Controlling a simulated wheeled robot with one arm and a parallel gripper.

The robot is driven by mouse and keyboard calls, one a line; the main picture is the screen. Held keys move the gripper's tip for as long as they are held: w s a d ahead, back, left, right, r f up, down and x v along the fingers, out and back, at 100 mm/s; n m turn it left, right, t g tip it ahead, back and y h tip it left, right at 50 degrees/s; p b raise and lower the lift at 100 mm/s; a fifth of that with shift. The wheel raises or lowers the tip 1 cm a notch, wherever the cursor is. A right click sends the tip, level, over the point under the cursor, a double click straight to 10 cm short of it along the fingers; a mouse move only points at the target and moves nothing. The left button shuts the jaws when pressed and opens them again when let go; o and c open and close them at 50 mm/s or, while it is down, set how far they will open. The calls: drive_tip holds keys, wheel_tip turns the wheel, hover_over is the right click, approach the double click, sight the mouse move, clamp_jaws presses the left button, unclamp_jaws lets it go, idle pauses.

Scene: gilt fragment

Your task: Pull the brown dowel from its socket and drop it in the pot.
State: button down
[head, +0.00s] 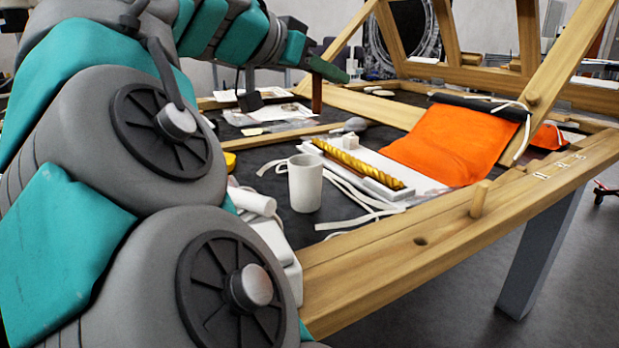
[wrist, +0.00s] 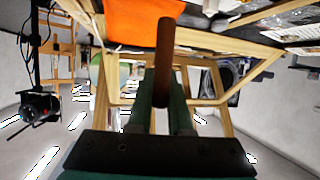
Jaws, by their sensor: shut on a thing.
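The brown dowel (head: 316,93) hangs upright below my gripper (head: 327,70) in the head view, at the back of the table. In the wrist view the dowel (wrist: 165,55) stands between the two green fingers of my gripper (wrist: 163,95), which are shut on it. Its far end is free of any socket in the wrist view. The pot (head: 305,185), a pale grey-white cup, stands upright on the dark table top, nearer and below the gripper. The dowel is well away from it. The inside of the pot is mostly hidden.
A gold twisted rod (head: 358,165) lies in a white tray beside the pot. White straps (head: 350,205) lie around it. An orange cloth (head: 450,142) is to the right. The front wooden rail (head: 380,262) has an empty hole and a pale peg (head: 480,198). Wooden beams rise behind.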

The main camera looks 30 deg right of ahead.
sight(321, 106)
drive_tip(key=shift+s+f+b, duration=0.1)
drive_tip(key=shift+f+b, duration=1)
drive_tip(key=shift+f, duration=1.75)
drive_tip(key=c, duration=0.8)
unclamp_jaws()
drive_tip(key=shift+o, duration=0.2)
drive_tip(key=shift+a+r, duration=0.1)
drive_tip(key=shift+a, duration=0.05)
drive_tip(key=v, duration=0.7)
drive_tip(key=shift+b, duration=0.35)
drive_tip(key=shift+s+a+r, duration=0.1)
drive_tip(key=shift+a, duration=0.2)
drive_tip(key=shift+s, duration=0.1)
